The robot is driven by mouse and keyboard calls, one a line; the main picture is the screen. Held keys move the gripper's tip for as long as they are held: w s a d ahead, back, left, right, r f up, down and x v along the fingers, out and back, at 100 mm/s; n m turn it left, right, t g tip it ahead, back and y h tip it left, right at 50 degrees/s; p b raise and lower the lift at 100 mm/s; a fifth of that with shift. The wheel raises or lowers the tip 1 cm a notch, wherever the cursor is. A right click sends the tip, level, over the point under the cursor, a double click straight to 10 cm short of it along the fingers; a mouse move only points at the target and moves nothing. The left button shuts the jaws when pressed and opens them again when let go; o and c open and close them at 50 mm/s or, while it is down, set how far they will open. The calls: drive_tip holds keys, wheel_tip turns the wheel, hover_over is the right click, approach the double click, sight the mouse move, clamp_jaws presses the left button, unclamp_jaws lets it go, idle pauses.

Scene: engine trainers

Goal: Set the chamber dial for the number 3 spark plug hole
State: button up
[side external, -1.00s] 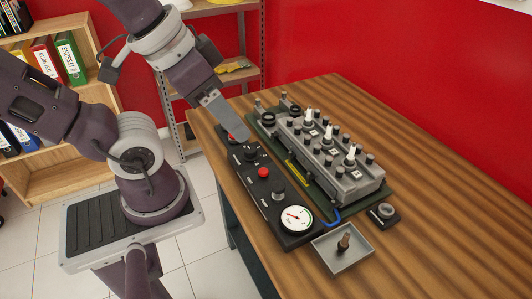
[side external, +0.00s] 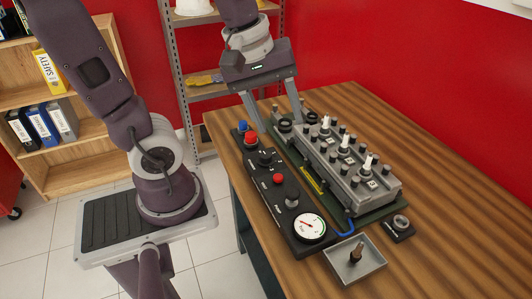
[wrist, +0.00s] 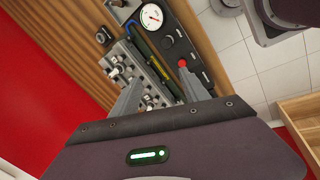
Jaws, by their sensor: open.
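A black control panel (side external: 298,212) lies along the engine trainer. Near its far end is a small black dial (side external: 265,157) with white marks, too small to read. The grey engine block (side external: 345,180) stands on a green base with several white spark plugs (side external: 346,142) upright in its top. My gripper (side external: 279,122) is open and empty, fingers pointing down over the far end of the panel and block. In the wrist view my gripper (wrist: 160,80) spans across the block's edge and the panel; its body hides the panel's far end.
The panel also carries a blue button (side external: 242,126), red buttons (side external: 278,178), a black knob (side external: 291,195) and a white gauge (side external: 309,227). A grey tray (side external: 338,272) holds a small upright part. The right side of the wooden table (side external: 450,220) is clear.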

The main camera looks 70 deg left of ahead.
drive_tip(key=w+a+f+n+g, duration=0.2)
drive_tip(key=w+a+f+n, duration=0.2)
drive_tip(key=a+f+n, duration=0.65)
drive_tip(key=n+g, duration=0.2)
drive_tip(key=n, duration=1)
hover_over(266, 155)
wheel_tip(266, 155, down, 3)
drive_tip(key=shift+f+y, duration=0.15)
drive_tip(key=shift+y, duration=0.15)
wheel_tip(266, 155, down, 7)
drive_tip(key=shift+f, duration=0.1)
clamp_jaws()
